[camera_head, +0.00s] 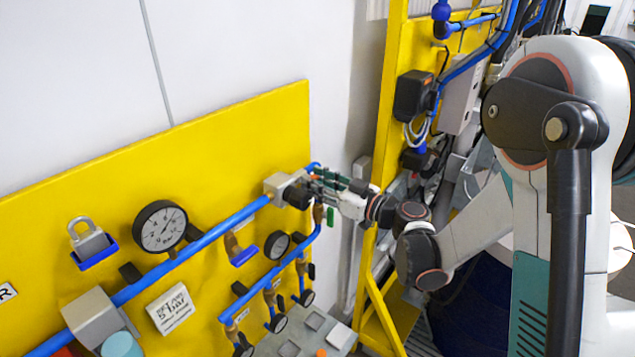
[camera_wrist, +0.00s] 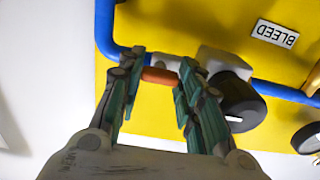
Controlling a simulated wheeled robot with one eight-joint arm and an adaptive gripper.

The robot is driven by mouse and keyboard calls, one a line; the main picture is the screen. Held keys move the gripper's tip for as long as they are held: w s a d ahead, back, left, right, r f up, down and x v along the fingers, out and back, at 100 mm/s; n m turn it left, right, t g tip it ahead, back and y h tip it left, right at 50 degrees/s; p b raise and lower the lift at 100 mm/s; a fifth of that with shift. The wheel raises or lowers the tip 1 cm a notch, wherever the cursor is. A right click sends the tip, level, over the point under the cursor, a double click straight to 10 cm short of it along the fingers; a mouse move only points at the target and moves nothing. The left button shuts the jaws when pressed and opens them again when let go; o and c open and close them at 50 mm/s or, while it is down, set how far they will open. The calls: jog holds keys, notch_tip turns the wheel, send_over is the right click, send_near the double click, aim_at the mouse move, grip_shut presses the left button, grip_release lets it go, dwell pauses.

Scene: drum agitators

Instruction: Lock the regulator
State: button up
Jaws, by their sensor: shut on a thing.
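The regulator, a grey block (camera_head: 278,185) with a black knob (camera_wrist: 240,100), sits on the blue pipe near the right end of the yellow panel. A small orange piece (camera_wrist: 160,76) lies beside the regulator body in the wrist view. My gripper (camera_head: 318,184) is at the regulator's right side in the head view. In the wrist view its green-padded fingers (camera_wrist: 163,62) are closed on the orange piece from both sides. The black knob is outside the fingers, to their right. My fingers partly hide the regulator in the head view.
A padlock (camera_head: 92,243) rests in a blue holder at the panel's left. A round gauge (camera_head: 161,228) and a smaller one (camera_head: 277,245) are on the panel. A BLEED label (camera_wrist: 274,33) is above the knob. A yellow post (camera_head: 385,110) stands right of the panel.

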jog(key=shift+f+m+b, duration=0.1)
jog(key=shift+m+b, duration=0.2)
jog(key=shift+b, duration=0.2)
jog(key=shift+m+b, duration=6.25)
jog(key=shift+m, duration=2.35)
jog(key=o, duration=1.1)
jog(key=shift+c, duration=0.2)
